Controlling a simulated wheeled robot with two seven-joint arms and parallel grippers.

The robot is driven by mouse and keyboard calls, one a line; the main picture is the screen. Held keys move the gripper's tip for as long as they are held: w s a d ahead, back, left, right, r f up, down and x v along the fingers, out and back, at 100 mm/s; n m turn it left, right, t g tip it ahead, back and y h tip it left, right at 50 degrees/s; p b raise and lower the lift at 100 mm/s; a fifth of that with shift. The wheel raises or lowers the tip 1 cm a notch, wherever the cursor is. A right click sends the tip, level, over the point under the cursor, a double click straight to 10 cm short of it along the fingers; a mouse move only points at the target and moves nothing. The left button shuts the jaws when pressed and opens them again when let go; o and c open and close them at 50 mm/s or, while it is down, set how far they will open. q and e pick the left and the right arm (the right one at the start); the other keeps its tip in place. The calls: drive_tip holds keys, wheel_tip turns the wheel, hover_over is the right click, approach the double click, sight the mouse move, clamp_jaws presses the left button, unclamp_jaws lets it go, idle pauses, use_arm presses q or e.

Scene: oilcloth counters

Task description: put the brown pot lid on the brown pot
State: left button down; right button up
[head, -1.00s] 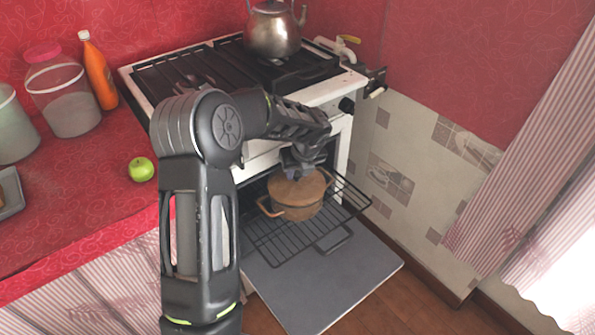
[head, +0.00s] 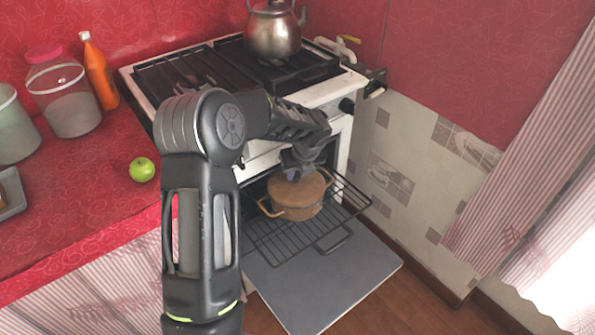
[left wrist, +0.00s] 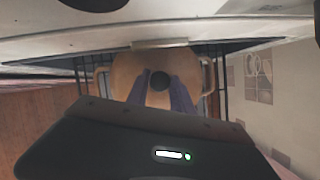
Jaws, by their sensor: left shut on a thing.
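The brown pot (head: 300,208) stands on a wire rack pulled out of the open oven; a looped handle shows on each side. The brown pot lid (head: 297,187) is on top of the pot, at its rim; I cannot tell whether it is fully seated. My left gripper (head: 298,172) is over the lid's middle, pointing down, and shut on the lid's knob. In the left wrist view the fingers (left wrist: 160,92) are on either side of the dark knob (left wrist: 160,81), with the tan lid (left wrist: 125,75) around it. My right gripper is not in view.
The wire rack (head: 275,245) sits above the lowered oven door (head: 350,280). The stove (head: 195,80) rises close behind, with a metal kettle (head: 273,32) on top. A red counter (head: 90,190) on the left holds a green apple (head: 142,169), jars and an orange bottle (head: 99,70).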

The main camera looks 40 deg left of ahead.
use_arm(q)
drive_tip(key=shift+f, duration=0.2)
drive_tip(key=c, duration=1)
unclamp_jaws()
drive_tip(key=shift+c, duration=0.2)
drive_tip(key=shift+r, duration=0.1)
wheel_tip(320, 180, up, 6)
drive_tip(key=p, duration=0.6)
